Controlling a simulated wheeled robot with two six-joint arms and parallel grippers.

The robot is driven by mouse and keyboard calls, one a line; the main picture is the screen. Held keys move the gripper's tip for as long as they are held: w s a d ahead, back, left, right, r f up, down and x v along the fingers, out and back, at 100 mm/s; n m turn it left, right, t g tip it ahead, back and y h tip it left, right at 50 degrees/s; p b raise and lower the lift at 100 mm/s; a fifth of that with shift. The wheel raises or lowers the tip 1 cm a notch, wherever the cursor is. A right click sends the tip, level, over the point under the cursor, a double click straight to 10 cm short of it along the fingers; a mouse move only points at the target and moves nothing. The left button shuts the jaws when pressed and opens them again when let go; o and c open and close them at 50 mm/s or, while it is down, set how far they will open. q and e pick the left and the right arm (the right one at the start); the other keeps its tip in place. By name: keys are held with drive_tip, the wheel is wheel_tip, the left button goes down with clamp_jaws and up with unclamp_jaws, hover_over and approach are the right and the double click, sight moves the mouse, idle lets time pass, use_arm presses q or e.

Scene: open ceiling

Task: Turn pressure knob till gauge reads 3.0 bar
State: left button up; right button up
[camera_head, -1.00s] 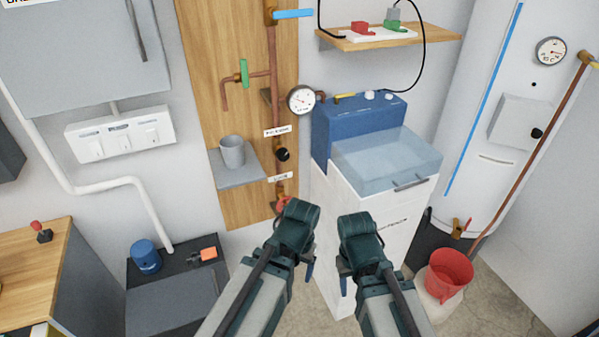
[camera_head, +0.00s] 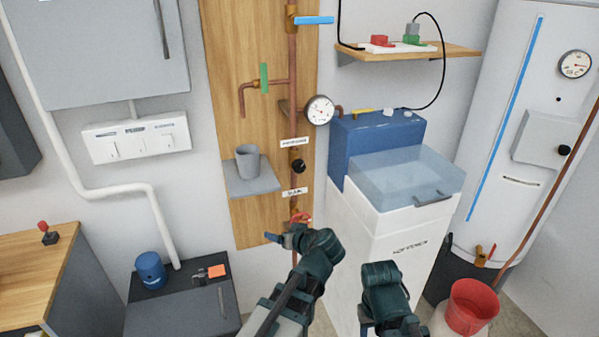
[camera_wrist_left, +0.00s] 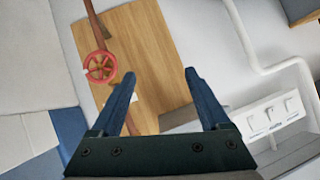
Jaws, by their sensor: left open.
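The round white pressure gauge (camera_head: 320,109) is on the copper pipe by the wooden panel; its reading is too small to tell. A black knob (camera_head: 298,166) sits below it on the pipe, between two small white labels, and is likely the pressure knob. My left gripper (camera_head: 285,238) is open and empty, below and apart from the knob, close to a red handwheel (camera_head: 299,217). The left wrist view shows its two fingers (camera_wrist_left: 160,80) spread, with the red handwheel (camera_wrist_left: 100,67) left of them. My right arm's end (camera_head: 385,290) is low in view; its fingers are mostly hidden.
A grey shelf with a grey cup (camera_head: 248,161) stands left of the knob. A green-handled tap (camera_head: 264,78) and a blue lever (camera_head: 313,20) are higher up. A blue and white machine (camera_head: 385,190) stands right of the panel. A red bucket (camera_head: 470,305) is lower right.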

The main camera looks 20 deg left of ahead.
use_arm(q)
drive_tip(key=w+d+r+t+y, duration=0.2)
drive_tip(key=w+d+r+t, duration=0.2)
drive_tip(key=r, duration=0.3)
drive_tip(key=t, duration=0.4)
approach(300, 169)
drive_tip(key=shift+n+h, duration=0.4)
drive_tip(key=x, duration=1.1)
drive_tip(key=shift+s+a+r, duration=0.1)
drive_tip(key=shift+s+r, duration=0.05)
drive_tip(key=shift+r, duration=0.05)
clamp_jaws()
